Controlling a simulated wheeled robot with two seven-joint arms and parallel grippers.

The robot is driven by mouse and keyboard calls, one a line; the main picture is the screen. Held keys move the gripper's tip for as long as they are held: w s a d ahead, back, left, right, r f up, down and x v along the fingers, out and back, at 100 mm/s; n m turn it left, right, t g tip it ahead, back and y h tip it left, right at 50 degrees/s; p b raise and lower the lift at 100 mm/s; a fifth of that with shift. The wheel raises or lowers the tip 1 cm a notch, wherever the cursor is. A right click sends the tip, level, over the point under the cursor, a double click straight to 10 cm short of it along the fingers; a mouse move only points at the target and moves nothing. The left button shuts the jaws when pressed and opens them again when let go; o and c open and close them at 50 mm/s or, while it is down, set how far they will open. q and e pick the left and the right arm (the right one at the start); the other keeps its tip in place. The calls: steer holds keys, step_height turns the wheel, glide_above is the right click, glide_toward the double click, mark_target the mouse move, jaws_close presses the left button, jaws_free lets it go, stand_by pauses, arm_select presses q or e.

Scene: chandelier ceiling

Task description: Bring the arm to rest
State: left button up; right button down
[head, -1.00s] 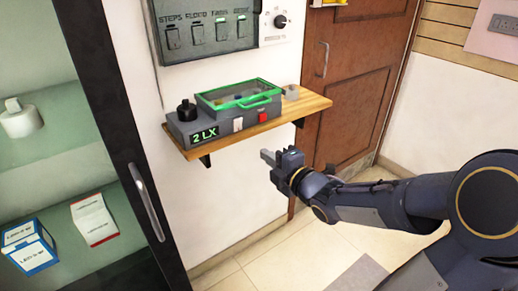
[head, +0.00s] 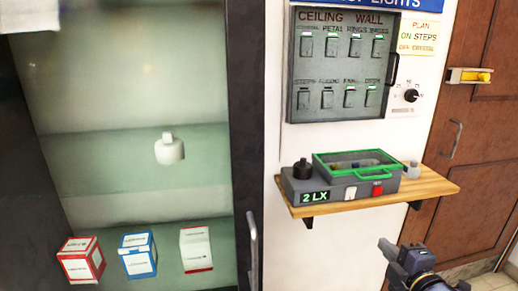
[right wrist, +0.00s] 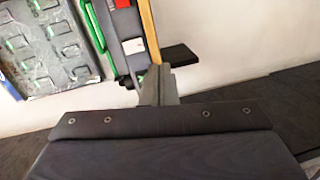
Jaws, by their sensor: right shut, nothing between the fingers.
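My right gripper (head: 385,245) is at the lower right of the head view, below and in front of the wooden shelf. It is shut and empty. In the right wrist view its closed fingers (right wrist: 158,85) point up toward the shelf's edge and appear apart from it, though the exact gap is hard to judge. Most of the right arm is out of the head view. My left gripper is in no view.
A wooden shelf (head: 440,184) holds a grey device with a green-framed lid (head: 365,162) and a "2 LX" display. A switch panel (head: 310,72) hangs above. A cabinet (head: 110,110) with boxes stands left, a brown door (head: 485,125) right. White wall below the shelf is clear.

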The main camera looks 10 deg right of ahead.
steer(key=s+a+f+m+g+y, duration=0.25)
steer(key=s+a+m+g, duration=0.3)
steer(key=s+m, duration=0.4)
steer(key=s+a+f+m+g+y, duration=0.1)
steer(key=s+a+f+m+g, duration=0.35)
steer(key=s+a+m, duration=0.4)
step_height(320, 180, up, 15)
steer(key=s+d+p, duration=0.1)
steer(key=p, duration=1.3)
steer(key=shift+s+d+f+m+g+p, duration=0.2)
steer(key=shift+s+m+g+p, duration=0.1)
steer(key=shift+s+m+g, duration=0.1)
